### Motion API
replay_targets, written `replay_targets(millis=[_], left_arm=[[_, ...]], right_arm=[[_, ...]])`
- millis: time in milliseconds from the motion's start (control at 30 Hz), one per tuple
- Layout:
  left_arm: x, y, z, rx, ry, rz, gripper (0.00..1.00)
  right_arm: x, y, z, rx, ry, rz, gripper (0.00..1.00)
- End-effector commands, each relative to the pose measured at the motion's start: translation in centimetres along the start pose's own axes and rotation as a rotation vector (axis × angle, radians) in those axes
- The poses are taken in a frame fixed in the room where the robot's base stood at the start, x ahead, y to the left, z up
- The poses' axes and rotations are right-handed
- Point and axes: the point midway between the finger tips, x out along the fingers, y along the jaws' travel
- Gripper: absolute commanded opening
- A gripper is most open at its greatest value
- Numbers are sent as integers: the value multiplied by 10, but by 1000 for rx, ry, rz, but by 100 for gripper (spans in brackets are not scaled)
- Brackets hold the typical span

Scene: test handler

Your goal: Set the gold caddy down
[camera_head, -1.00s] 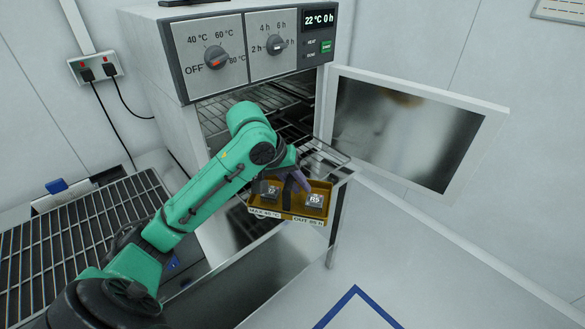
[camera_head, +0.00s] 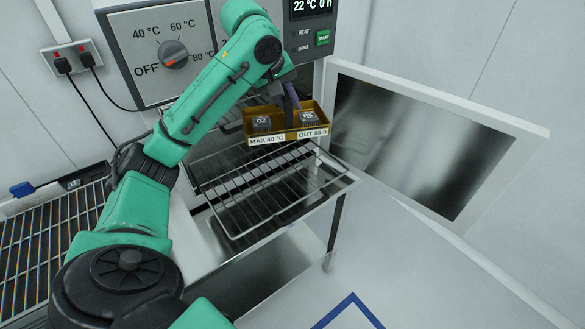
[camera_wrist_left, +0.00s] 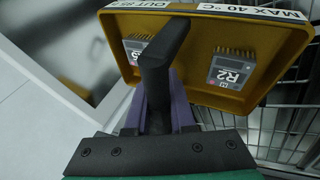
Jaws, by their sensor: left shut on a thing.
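The gold caddy (camera_head: 284,136) is in the head view, held up near the oven front, above the pulled-out wire rack (camera_head: 262,188). It carries two dark chips and labels reading "MAX 40 °C" and "OUT 85 h" or similar. My left gripper (camera_head: 288,98) is shut on the caddy's middle handle. In the left wrist view the caddy (camera_wrist_left: 258,88) fills the top, with a chip marked R2 (camera_wrist_left: 232,68) on one side and another chip partly hidden behind the dark finger. My right gripper is in neither view.
The oven's open door (camera_head: 425,135) stands to the right. Its dial panel (camera_head: 165,50) is above left, partly behind my arm. A black slatted rack (camera_head: 50,245) lies at the left. A white surface with a blue outline (camera_head: 345,312) is at lower right.

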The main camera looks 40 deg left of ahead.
Motion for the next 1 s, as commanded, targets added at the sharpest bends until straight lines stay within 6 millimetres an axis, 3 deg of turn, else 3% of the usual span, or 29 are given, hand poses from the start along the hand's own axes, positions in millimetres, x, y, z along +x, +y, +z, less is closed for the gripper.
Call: replay_targets(millis=[133, 333, 500, 800, 1000], left_arm=[[25, -13, 8, 1, -2, -7, 0], [83, -41, 26, 2, -3, -9, 0], [126, -60, 40, 2, -3, -4, 0], [169, -80, 52, 1, -1, -1, 0], [174, -81, 53, 3, 2, 2, 0]], right_arm=[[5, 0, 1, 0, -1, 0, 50], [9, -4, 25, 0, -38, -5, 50], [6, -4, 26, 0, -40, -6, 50], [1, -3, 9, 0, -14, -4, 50], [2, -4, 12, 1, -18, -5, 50]])
